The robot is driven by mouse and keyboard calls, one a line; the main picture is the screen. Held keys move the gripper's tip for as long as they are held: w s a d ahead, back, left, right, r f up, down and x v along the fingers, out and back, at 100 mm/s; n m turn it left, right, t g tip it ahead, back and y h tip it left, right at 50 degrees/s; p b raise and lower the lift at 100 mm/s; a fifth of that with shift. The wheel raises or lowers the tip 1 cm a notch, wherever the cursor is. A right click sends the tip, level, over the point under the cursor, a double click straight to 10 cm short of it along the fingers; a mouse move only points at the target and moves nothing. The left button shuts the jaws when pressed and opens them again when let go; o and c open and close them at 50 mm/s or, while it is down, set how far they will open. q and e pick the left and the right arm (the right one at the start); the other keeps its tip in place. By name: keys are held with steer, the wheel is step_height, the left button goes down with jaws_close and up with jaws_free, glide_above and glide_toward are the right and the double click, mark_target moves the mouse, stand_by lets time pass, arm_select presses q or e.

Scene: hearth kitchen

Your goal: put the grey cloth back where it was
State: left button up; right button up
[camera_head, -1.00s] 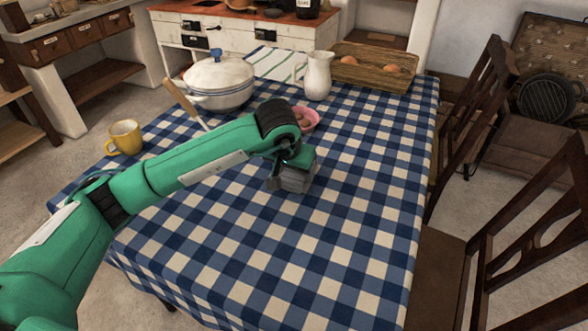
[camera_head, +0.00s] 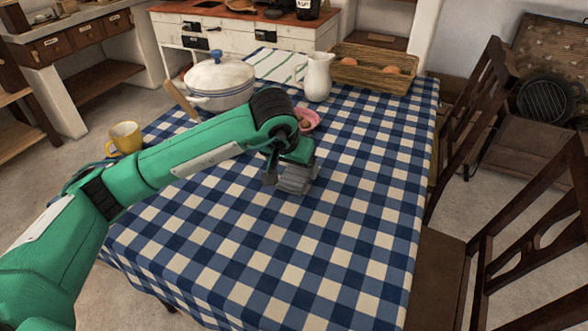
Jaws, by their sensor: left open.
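My left gripper (camera_head: 283,181) hangs over the middle of the checked table, open, with its jaws pointing down. A grey ridged piece shows at its right side; I cannot tell whether it is a finger or part of the grey cloth. No grey cloth can be made out clearly elsewhere on the table. My left arm hides part of the table's left side. My right gripper is not in view.
The table has a blue-and-white checked cover (camera_head: 330,240). A white pot (camera_head: 222,85), white jug (camera_head: 317,78), pink bowl (camera_head: 309,118), yellow mug (camera_head: 125,138), wicker tray (camera_head: 345,85) and green-striped white cloth (camera_head: 272,64) stand or lie there. The front is clear.

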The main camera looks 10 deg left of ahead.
arm_select(q)
steer(key=v, duration=0.8)
steer(key=shift+r, duration=0.4)
steer(key=shift+s, duration=0.15)
